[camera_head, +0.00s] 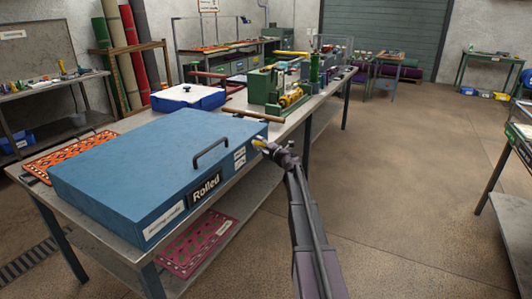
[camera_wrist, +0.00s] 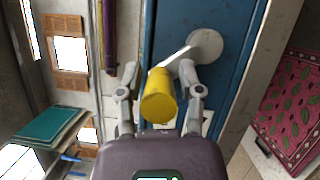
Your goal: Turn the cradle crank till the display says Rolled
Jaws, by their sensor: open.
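A large blue cradle box (camera_head: 150,155) with a dark handle on its lid stands on the near bench. Its front display (camera_head: 206,187) reads "Rolled". The crank's yellow knob (camera_head: 258,143) shows at the box's right end. In the wrist view, the yellow knob (camera_wrist: 158,100) sits on a pale crank arm (camera_wrist: 176,57) that runs to a round white hub (camera_wrist: 205,46) on the blue wall. My gripper (camera_head: 265,147) is at the knob. In the wrist view, my gripper (camera_wrist: 159,72) is open, with a finger on each side of the knob; contact is unclear.
A patterned orange rug (camera_head: 60,155) lies left of the box. A pink rug (camera_head: 195,245) lies on the shelf below. A blue-and-white tray (camera_head: 188,97) and a green machine (camera_head: 265,88) stand behind on the bench. The floor to the right is open.

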